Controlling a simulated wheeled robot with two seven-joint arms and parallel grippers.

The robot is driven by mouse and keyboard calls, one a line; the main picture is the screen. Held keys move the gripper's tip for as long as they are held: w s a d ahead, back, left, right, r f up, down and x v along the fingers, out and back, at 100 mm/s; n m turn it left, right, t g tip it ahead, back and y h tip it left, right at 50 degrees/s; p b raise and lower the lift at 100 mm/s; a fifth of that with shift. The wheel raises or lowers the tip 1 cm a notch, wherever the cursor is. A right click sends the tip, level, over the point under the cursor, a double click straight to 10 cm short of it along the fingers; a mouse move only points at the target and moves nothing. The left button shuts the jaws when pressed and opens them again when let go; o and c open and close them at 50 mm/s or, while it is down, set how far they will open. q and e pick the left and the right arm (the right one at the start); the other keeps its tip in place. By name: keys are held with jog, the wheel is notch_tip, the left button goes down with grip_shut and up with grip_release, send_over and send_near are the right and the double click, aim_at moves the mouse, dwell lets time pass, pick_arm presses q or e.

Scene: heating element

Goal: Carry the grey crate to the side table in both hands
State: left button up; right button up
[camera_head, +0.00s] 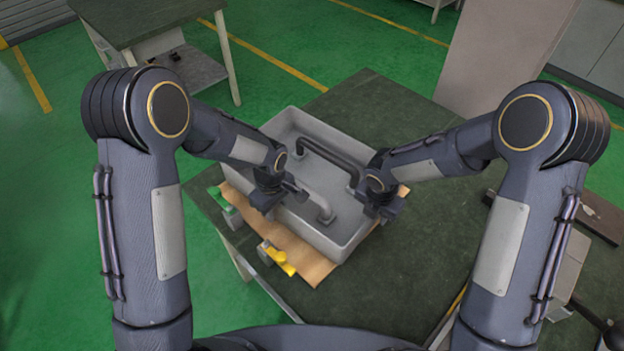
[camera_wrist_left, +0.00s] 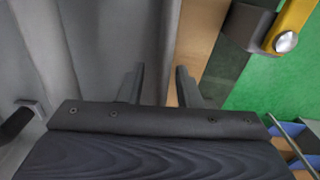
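The grey crate (camera_head: 312,234) sits on the dark table between my arms, with a dark bent tube (camera_head: 328,152) inside. My left gripper (camera_head: 270,199) is at the crate's near-left wall. In the left wrist view its fingers (camera_wrist_left: 159,85) are apart, with the grey wall of the crate (camera_wrist_left: 150,35) running between them; contact is not clear. My right gripper (camera_head: 383,207) is at the crate's right wall, and its fingers are hidden from view. The side table (camera_head: 135,18) with a dark green top stands at the upper left, apart from the crate's table.
A brown board (camera_head: 305,262) lies under the crate, with a yellow clamp (camera_head: 279,259) and a green clamp (camera_head: 224,199) at its edge. Green floor (camera_head: 280,45) separates the tables. A pale panel (camera_head: 497,50) stands behind the right arm.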

pick_arm(q)
grip_shut()
pick_arm(e)
grip_shut()
pick_arm(q)
jog(key=shift+r, duration=0.1)
pick_arm(e)
jog(key=shift+r, duration=0.1)
dwell(0.8)
